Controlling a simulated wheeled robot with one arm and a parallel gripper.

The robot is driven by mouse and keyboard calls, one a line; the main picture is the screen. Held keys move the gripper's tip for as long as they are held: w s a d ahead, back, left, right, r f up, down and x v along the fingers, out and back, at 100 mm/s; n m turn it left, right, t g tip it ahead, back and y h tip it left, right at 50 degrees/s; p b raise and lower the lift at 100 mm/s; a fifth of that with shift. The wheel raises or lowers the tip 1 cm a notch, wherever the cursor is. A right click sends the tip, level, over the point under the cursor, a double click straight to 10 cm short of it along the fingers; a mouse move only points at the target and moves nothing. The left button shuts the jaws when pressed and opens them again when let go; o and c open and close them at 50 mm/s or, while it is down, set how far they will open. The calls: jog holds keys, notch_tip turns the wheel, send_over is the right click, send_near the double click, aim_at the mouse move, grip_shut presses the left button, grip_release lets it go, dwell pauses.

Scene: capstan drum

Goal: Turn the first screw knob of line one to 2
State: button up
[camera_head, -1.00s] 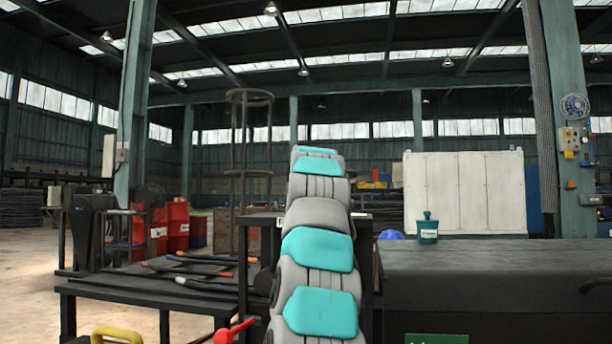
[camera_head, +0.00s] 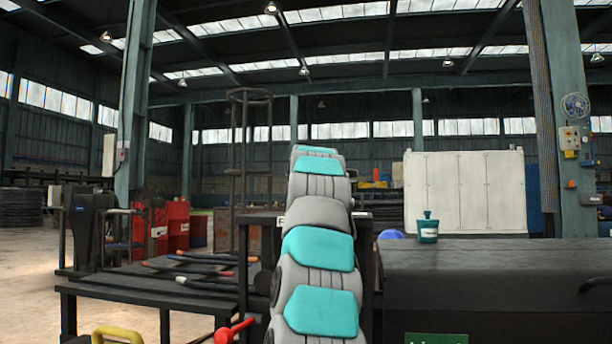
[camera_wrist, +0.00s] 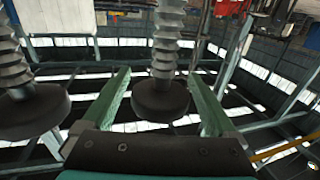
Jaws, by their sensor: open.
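In the wrist view, my gripper (camera_wrist: 159,72) has two green fingers spread apart. A screw knob (camera_wrist: 160,101), a dark round disc on a grey ribbed stem, stands between the fingers with a visible gap on each side. The fingers do not appear to touch it. A second similar screw knob (camera_wrist: 32,112) is at the left, outside the left finger. No numbers or marks on the knobs are readable, and I cannot tell which is first in line one. In the head view my own arm hides the gripper and the knobs.
In the head view, a black table (camera_head: 140,291) with several long-handled tools stands at left. A white cabinet (camera_head: 465,192) stands behind.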

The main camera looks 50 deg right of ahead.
jog(key=shift+b+v, duration=0.55)
jog(key=shift+v, duration=0.7)
jog(key=v, duration=0.5)
jog(key=shift+s+a+b, duration=0.1)
jog(key=shift+b, duration=0.2)
